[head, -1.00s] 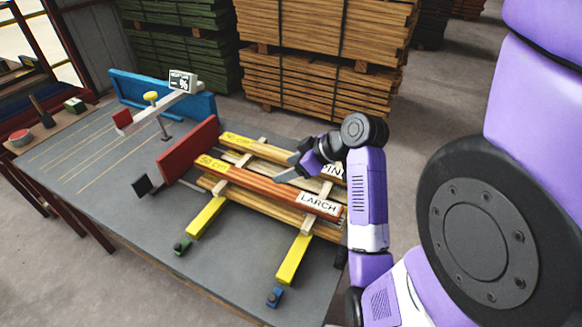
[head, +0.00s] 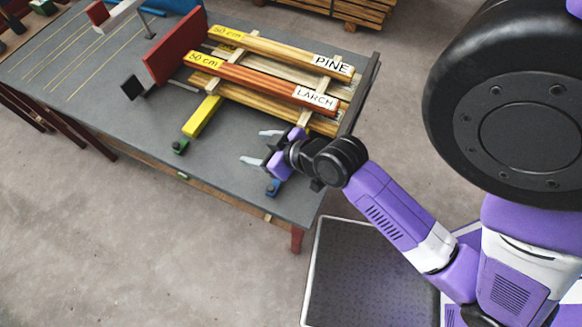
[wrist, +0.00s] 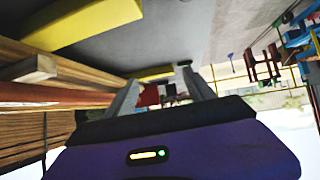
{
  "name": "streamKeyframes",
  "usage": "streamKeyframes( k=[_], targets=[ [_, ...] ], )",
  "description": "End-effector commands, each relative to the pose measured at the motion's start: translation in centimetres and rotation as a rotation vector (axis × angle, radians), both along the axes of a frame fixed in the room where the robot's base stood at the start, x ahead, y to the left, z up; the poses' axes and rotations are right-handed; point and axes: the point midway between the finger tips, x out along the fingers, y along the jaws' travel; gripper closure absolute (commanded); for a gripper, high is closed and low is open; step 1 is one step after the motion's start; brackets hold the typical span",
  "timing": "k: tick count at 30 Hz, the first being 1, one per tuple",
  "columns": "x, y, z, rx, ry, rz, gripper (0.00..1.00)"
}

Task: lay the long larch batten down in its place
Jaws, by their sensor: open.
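The long larch batten (head: 262,80), reddish brown with a yellow 50 cm label at its left end and a white LARCH label at its right, lies flat on crosspieces of the stack. Its left end is close to the red upright plate (head: 176,45). The pine batten (head: 280,50) lies roughly parallel behind it. My gripper (head: 260,146) is open and empty, in front of the stack and apart from the larch batten. In the wrist view a reddish batten (wrist: 45,97) runs at the left, outside the open fingers (wrist: 160,82).
A yellow bar (head: 202,117) sticks out from under the stack, with a green block (head: 180,147) at its front. A blue block (head: 273,188) stands near my gripper. A dark rail (head: 362,92) edges the table's right end. The grey tabletop (head: 130,130) is clear at front left.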

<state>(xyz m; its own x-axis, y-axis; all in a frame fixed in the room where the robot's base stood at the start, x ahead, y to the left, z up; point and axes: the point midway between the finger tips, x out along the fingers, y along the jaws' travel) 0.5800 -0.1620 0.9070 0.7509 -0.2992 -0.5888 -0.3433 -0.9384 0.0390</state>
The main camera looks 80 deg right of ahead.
Motion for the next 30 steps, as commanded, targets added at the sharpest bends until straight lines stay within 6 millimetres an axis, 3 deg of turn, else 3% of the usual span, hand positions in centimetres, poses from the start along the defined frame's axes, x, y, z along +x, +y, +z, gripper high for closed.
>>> streamKeyframes(
  k=[1,6,15,21,30],
  targets=[
    [-1.0,2.2,0.0,-0.009,-0.012,0.026,0.38],
    [-4.1,7.5,2.1,-0.045,-0.106,0.102,0.38],
    [-9.7,14.5,8.7,-0.042,-0.296,0.29,0.38],
    [-11.2,16.2,11.0,-0.026,-0.356,0.352,0.38],
    [-11.3,16.3,11.2,-0.024,-0.363,0.355,0.38]
  ],
)
